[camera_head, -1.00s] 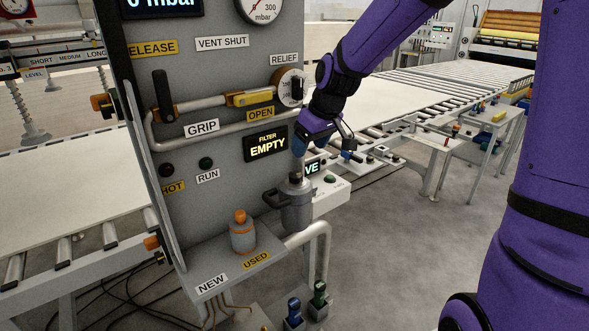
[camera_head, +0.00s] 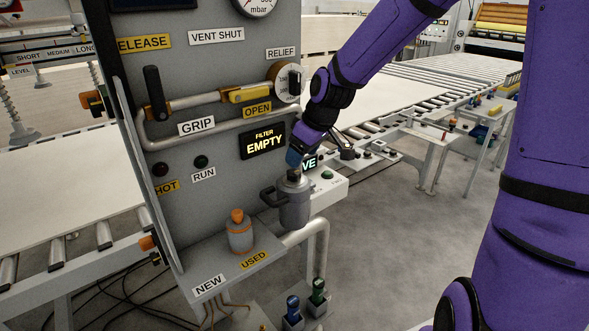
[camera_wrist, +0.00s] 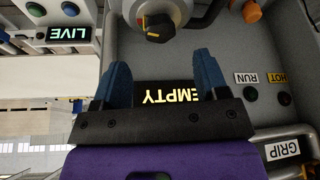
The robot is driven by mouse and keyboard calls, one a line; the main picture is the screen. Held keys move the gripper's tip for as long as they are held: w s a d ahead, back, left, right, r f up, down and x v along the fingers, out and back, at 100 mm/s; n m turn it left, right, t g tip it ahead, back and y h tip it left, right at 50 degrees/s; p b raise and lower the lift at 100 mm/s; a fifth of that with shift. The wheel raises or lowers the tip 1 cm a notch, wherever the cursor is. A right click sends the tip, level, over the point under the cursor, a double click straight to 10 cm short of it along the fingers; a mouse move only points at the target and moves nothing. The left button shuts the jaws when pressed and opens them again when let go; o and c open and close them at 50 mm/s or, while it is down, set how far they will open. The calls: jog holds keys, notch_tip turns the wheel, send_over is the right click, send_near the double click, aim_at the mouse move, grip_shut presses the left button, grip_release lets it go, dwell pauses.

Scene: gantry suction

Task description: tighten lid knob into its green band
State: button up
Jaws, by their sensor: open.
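The grey filter canister (camera_head: 293,211) stands upright on the panel's shelf in the head view, with the dark lid knob (camera_head: 294,175) on top. In the wrist view the lid knob (camera_wrist: 157,24) is black with a yellow mark, near the top edge. My gripper (camera_head: 294,163) is just above the knob. In the wrist view my gripper (camera_wrist: 160,66) shows two blue fingers spread apart with nothing between them. The knob lies beyond the fingertips, roughly in line with the gap. I cannot make out the green band.
An orange-topped filter (camera_head: 239,232) stands on the shelf left of the canister. The panel with its EMPTY display (camera_head: 264,141) rises close behind. A white box with a LIVE display (camera_head: 310,162) sits to the right. A grey pipe (camera_head: 318,240) runs below the canister.

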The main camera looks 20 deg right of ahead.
aim_at(293, 172)
jog(key=shift+x, duration=3.05)
jog(key=shift+c, duration=0.2)
jog(key=shift+a, duration=0.1)
jog(key=c, duration=0.9)
